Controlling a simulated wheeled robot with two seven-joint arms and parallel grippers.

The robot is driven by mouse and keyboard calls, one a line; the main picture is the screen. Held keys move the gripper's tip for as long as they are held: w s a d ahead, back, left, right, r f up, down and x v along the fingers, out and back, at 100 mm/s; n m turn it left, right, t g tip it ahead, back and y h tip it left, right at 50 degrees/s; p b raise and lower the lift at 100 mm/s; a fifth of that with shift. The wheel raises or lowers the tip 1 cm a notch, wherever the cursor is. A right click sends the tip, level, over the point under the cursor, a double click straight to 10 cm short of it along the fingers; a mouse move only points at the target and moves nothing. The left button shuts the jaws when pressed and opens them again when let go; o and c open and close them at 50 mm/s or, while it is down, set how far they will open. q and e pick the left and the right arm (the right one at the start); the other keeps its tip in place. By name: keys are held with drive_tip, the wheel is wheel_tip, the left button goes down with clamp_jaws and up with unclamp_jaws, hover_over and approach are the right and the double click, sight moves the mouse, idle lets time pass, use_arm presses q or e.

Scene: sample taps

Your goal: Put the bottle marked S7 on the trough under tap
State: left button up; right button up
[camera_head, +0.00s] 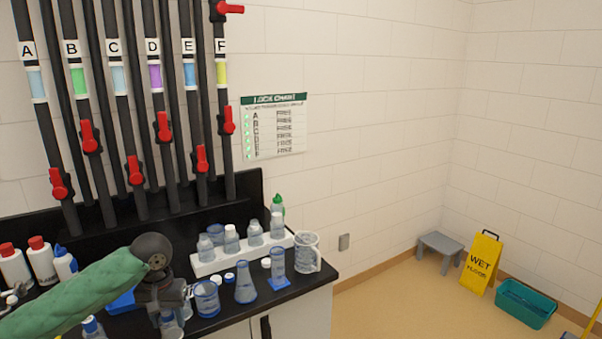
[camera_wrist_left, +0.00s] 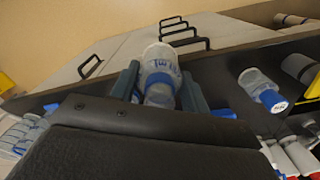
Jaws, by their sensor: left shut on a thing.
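My left gripper (camera_head: 168,305) is at the front of the black bench, shut on a clear bottle (camera_head: 172,328). The left wrist view shows the bottle (camera_wrist_left: 160,75) between both fingers of the gripper (camera_wrist_left: 160,88). Its blue lettering is partly visible, but I cannot read the mark for sure. Black pipes lettered A to F carry red-handled taps, such as tap A (camera_head: 60,184) and tap F (camera_head: 229,121). The pipes end above a dark ledge along the wall; the trough cannot be told apart clearly. My right gripper is not in view.
A white rack (camera_head: 208,267) holds several clear bottles. Beakers, a flask (camera_head: 245,283), a cylinder and a jug (camera_head: 307,254) crowd the bench's right part. Red-capped white bottles (camera_head: 42,260) stand at left. A lock chart (camera_head: 273,127) hangs on the wall.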

use_arm(q)
drive_tip(key=s+d+f, duration=0.4)
drive_tip(key=d+f, duration=0.4)
drive_tip(key=d, duration=0.3)
drive_tip(key=shift+d+f+m, duration=0.3)
drive_tip(key=shift+f+m, duration=0.05)
drive_tip(key=shift+m, duration=0.05)
drive_tip(key=shift+d+f, duration=0.1)
